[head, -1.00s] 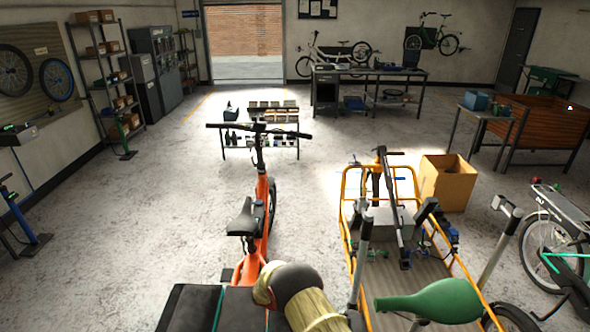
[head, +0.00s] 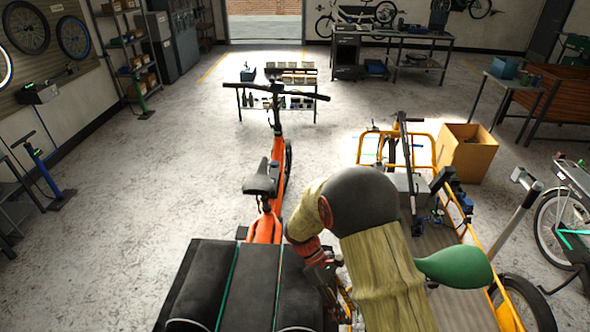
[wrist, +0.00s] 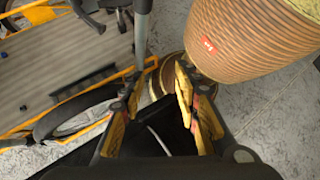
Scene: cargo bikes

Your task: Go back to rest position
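My arm folds over in the lower middle of the head view. My gripper, mostly hidden there behind my arm, shows in the wrist view (wrist: 160,105). Its two yellow-and-black fingers stand apart, and I see nothing held between them. Behind the fingers is a dark surface. In the head view, an orange bike (head: 278,175) stands beyond my arm and a yellow-framed cargo bike (head: 478,232) with a slatted deck stands to its right. In the wrist view the deck (wrist: 65,60) and a black tyre (wrist: 75,112) lie left of the fingers.
A green saddle (head: 455,266) is close to the right of my arm. A black padded surface (head: 250,285) lies to the left. A cardboard box (head: 466,153) and a low table (head: 250,102) stand farther off. Open floor (head: 150,180) spreads to the left.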

